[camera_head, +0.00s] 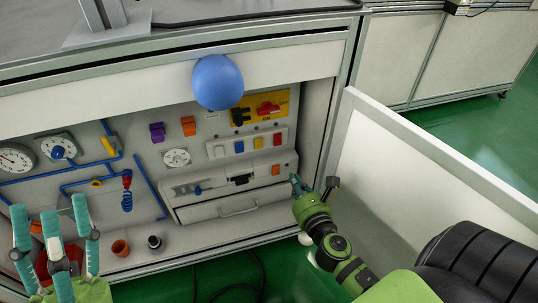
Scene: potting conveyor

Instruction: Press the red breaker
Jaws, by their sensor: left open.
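The red breaker (277,139) is the rightmost switch on a pale strip in the open cabinet, beside a yellow one (258,142) and a blue one (238,147). My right gripper (298,183) is below and right of the red breaker, near the cabinet's right side and apart from the breaker. Its fingers are small and partly overlapped, so whether they are open is unclear. My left gripper (50,212) is open at the lower left, with teal fingers spread, far from the breaker.
A blue ball (218,82) overlaps the panel's top. A yellow plate (268,108) with a red rotary switch is above the breakers. A drawer (238,205) is below. The open white door (400,165) bounds the right side. Orange (121,248) and dark (155,242) cups stand at the cabinet floor.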

